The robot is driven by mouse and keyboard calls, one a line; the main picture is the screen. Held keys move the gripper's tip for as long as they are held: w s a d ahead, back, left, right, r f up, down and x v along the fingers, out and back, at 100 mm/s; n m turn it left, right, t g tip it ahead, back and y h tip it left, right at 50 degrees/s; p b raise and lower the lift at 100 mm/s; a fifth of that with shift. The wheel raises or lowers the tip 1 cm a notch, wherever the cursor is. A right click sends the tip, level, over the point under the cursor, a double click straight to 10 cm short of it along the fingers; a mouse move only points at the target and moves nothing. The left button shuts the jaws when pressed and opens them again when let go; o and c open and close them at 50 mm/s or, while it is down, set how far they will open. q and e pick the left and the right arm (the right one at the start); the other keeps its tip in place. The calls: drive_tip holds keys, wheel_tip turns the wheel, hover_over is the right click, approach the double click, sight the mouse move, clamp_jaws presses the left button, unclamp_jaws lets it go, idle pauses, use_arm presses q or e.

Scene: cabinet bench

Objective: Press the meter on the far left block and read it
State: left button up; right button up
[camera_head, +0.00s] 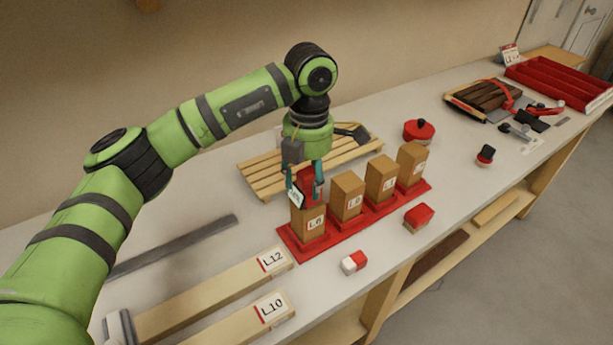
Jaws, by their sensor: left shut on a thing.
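Several wooden blocks stand upright in a row on a red base strip (349,229) on the bench. The far left block (307,222) carries a white label. My left gripper (305,184) comes down from above this block and is shut on a red meter (307,176) with a small pale screen. The meter is at the block's top and seems to touch it, but the fingers partly hide the contact. The screen is too small to read. My right gripper is out of view.
A slatted wooden rack (262,180) lies behind the blocks. A red-and-white piece (354,262) and a red brush-like block (418,217) lie in front. Labelled beams (215,295) lie at front left. A red round pot (418,130) and red tray (560,85) are farther right.

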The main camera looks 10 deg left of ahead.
use_arm(q)
drive_tip(key=shift+r+p, duration=1.95)
drive_tip(key=shift+r, duration=1.55)
